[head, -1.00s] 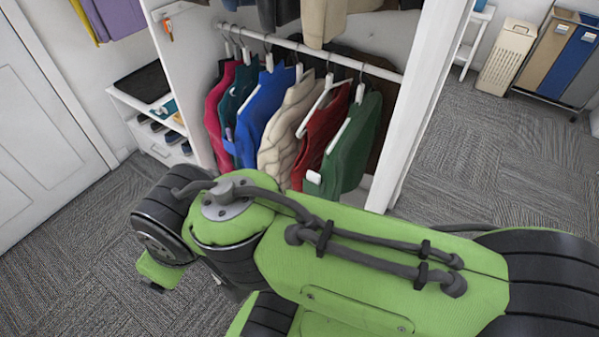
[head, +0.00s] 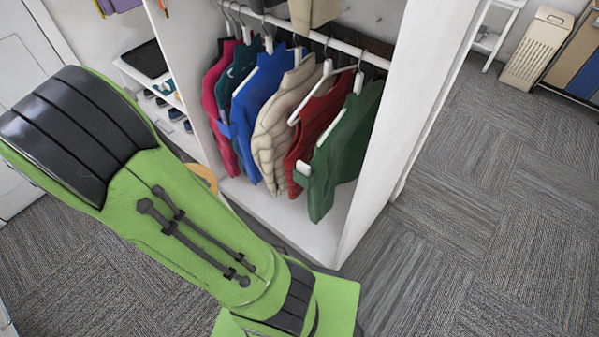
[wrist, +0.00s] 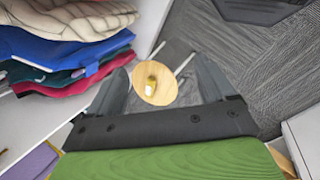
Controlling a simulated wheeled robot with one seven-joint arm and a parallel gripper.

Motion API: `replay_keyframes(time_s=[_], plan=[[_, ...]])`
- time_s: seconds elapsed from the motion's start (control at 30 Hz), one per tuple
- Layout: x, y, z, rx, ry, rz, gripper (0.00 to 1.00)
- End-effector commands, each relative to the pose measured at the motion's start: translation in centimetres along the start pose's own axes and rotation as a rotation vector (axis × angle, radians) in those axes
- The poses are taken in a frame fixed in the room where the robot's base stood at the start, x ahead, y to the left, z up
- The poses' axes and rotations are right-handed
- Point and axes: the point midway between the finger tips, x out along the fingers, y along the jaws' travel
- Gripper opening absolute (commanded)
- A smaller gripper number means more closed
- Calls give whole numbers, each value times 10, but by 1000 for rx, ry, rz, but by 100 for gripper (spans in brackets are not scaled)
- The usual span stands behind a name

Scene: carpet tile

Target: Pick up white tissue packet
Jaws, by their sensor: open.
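A small white item (wrist: 149,93), possibly the tissue packet, lies with a yellow thing (wrist: 152,80) on a round wooden stool top (wrist: 147,97). It is too small to identify surely. It lies between and beyond the fingers of my gripper (wrist: 160,72), which is open and empty. A sliver of the wooden top (head: 204,177) shows beside my arm in the head view; the rest is hidden, and so is my gripper.
The open wardrobe (head: 365,150) holds several hanging garments, including a blue one (head: 262,95) and a green one (head: 345,150). In the wrist view garments (wrist: 70,52) hang close to the left finger. Carpet (head: 480,230) to the right is clear.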

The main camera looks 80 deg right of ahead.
Motion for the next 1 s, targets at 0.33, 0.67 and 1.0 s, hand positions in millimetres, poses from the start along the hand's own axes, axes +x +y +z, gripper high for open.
replay_keyframes(time_s=[0.33, 0.67, 1.0], plan=[[147, 56, 76, -641, -556, 250, 83], [187, 81, 110, -964, -746, 295, 83], [246, 123, 146, -958, -742, 293, 83]])
